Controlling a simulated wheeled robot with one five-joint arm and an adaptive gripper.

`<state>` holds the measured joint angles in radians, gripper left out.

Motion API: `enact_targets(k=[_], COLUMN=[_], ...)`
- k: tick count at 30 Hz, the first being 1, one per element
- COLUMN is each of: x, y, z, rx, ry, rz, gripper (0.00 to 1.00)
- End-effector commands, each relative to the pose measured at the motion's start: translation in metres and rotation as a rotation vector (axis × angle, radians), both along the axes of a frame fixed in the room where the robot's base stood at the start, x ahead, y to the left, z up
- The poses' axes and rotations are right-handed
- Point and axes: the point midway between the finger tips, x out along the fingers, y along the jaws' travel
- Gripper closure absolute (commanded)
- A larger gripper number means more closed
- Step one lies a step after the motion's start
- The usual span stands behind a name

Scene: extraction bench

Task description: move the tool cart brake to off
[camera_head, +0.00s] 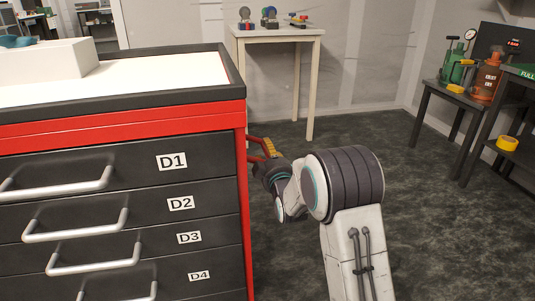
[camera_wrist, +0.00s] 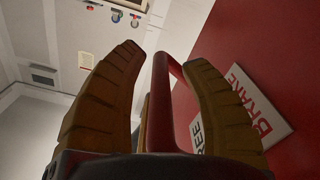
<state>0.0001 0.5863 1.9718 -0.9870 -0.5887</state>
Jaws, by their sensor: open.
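The tool cart (camera_head: 244,190) is red and dark grey and stands at the left of the head view. Its red side panel (camera_wrist: 290,60) fills the right of the wrist view, with a white label (camera_wrist: 255,108) reading BRAKE and, partly hidden, what looks like FREE. The red brake lever (camera_wrist: 160,100) stands between the two ribbed fingers of my gripper (camera_wrist: 165,57). The fingers are open, one on each side of the lever; whether either touches it I cannot tell. In the head view my gripper (camera_head: 269,149) is at the cart's right side, partly hidden by my arm.
Drawers with metal handles (camera_head: 75,226) face front on the cart. A white table (camera_head: 278,33) with small items stands behind. A dark bench (camera_head: 440,88) with green and orange bottles is at right. Dark carpet between them is clear.

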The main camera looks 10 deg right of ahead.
Motion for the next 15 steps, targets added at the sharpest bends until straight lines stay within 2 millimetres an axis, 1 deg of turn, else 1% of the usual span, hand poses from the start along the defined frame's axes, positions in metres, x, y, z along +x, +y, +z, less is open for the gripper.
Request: enact_targets(k=[3, 4, 15], x=[0.0, -0.0001, -0.0002], y=[0.0, 0.0, 0.0], z=[0.0, 0.0, 0.0], rx=[0.0, 0.0, 0.0], ry=[0.0, 0.0, 0.0], rz=[0.0, 0.0, 0.0], gripper=[0.59, 0.56, 0.89])
